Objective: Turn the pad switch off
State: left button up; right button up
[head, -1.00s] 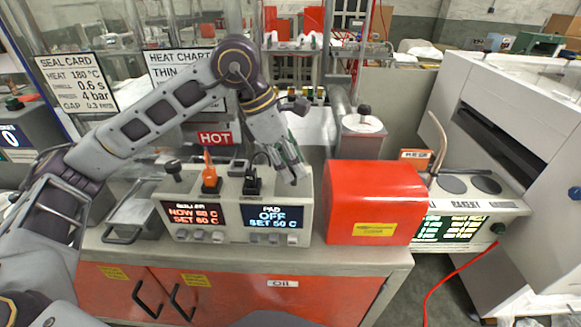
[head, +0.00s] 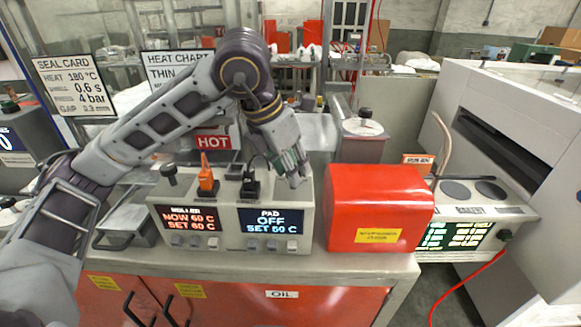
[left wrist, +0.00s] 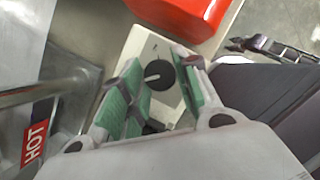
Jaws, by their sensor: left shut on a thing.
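The control box (head: 230,241) stands on the bench with two lit displays. The right-hand pad display (head: 270,221) reads PAD OFF with a blue set line. The left display (head: 189,217) shows red NOW and SET lines. My left gripper (head: 293,178) is at the top right of the box. In the left wrist view, its green-padded fingers stand on both sides of a round black knob with a white pointer, the pad switch (left wrist: 158,79), and are shut on it. In the head view the fingers hide this knob. My right gripper is out of view.
A red housing (head: 378,205) with a yellow label stands close to the right of the box. A HOT sign (head: 212,142) is behind. A hotplate unit (head: 475,213) is farther right.

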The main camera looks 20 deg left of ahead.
pick_arm(q)
jog(key=shift+n, duration=0.3)
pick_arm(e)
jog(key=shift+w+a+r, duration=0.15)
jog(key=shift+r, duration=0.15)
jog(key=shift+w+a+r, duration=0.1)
pick_arm(q)
jog(key=o, duration=1)
jog(key=shift+v, duration=5.95)
jog(key=shift+s+d+r, duration=0.1)
jog(key=shift+d, duration=0.05)
